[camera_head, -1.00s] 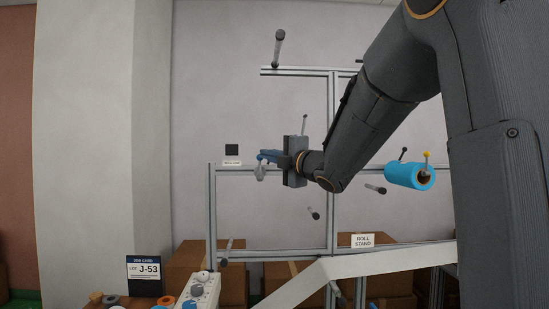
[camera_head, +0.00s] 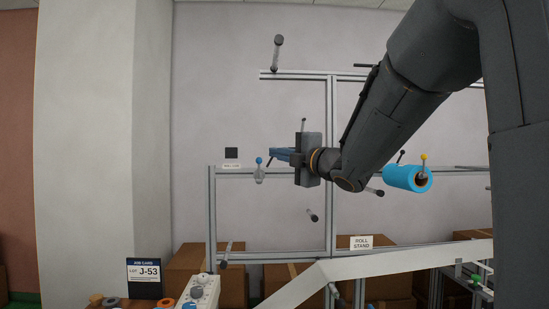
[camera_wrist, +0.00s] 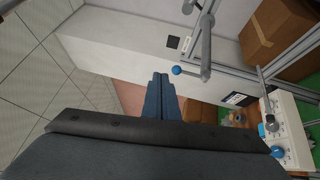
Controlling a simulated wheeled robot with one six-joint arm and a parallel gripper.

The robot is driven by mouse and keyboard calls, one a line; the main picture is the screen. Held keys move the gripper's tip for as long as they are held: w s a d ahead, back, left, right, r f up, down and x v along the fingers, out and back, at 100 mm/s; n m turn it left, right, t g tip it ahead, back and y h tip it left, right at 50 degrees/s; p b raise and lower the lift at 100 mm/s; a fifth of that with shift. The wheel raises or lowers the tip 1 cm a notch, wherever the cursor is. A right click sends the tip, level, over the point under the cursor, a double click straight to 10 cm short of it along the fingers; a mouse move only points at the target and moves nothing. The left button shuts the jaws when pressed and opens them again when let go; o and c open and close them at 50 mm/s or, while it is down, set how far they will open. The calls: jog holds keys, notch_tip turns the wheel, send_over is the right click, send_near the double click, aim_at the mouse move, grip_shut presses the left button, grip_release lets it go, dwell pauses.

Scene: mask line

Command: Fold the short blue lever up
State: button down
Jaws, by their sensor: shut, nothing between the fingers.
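The short blue lever, a grey piece with a blue ball tip (camera_head: 259,161), is at the left end of the stand's middle rail. Its ball stands above its grey base (camera_head: 259,176), so it points up. It also shows in the wrist view as a blue ball (camera_wrist: 177,70) on a short grey arm, right of the fingertips. My gripper (camera_head: 273,154) is just right of the lever in the head view, apart from it. Its blue fingers (camera_wrist: 160,78) are together and empty.
A bright blue roll (camera_head: 402,177) with a yellow-tipped lever (camera_head: 423,158) is on the right of the stand. Grey pegs jut from the metal frame (camera_head: 212,215). A white control box (camera_head: 200,290) and job card (camera_head: 144,275) are lower left. Cardboard boxes stand behind.

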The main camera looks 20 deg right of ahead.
jog(key=s+d+r+b, duration=0.1)
jog(key=s+d+b, duration=0.15)
jog(key=s, duration=0.55)
notch_tip(320, 180, down, 26)
jog(key=w+d+m+g+h, duration=0.2)
jog(key=m+g+h, duration=0.45)
jog(key=m, duration=0.85)
jog(key=s+a+f+m+g, duration=0.4)
jog(key=s+a+f+g, duration=0.1)
jog(key=s+f, duration=0.6)
jog(key=s+a+f+m+g, duration=0.3)
jog(key=s+a+f+g, duration=0.2)
jog(key=s+f, duration=0.7)
jog(key=shift+f+m, duration=0.4)
jog(key=shift+f, duration=0.3)
jog(key=shift+a+g, duration=0.1)
jog(key=shift+g, duration=0.15)
